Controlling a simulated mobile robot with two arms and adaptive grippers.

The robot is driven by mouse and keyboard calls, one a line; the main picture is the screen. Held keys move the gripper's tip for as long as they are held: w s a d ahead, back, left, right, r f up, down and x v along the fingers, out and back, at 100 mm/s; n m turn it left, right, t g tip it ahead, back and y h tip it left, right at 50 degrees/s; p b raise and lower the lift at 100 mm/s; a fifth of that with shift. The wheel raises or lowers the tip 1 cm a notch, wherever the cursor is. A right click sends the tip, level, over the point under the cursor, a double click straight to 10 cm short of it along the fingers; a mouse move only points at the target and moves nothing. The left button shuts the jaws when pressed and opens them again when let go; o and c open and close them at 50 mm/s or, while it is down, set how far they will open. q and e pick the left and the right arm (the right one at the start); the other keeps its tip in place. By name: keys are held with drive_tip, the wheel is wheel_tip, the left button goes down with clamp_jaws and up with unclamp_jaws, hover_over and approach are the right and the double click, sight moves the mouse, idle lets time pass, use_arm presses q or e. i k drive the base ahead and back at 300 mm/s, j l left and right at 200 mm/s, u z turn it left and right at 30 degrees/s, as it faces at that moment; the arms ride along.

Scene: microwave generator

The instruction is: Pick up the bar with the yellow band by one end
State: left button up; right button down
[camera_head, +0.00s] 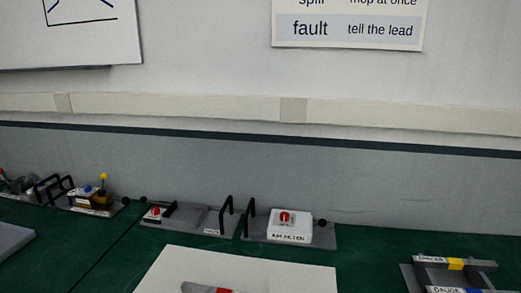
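A grey bar with a yellow band (456,264) lies at the right on a dark grey rack (409,276), near the bottom of the head view. A white label sits at its left end, its text too small to read surely. A second bar with a blue band (471,291) lies nearer to me on the same rack, cut off by the bottom edge. Neither of my grippers shows in the head view.
A bar with a red band (221,291) lies on a white sheet (255,270) at the bottom centre, partly cut off. A white box with a red knob (289,228), a grey panel with black handles (190,216) and other devices (85,201) stand along the wall. Green bench (365,262) is clear between sheet and rack.

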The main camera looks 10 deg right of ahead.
sight(448, 263)
drive_tip(key=z, duration=1.6)
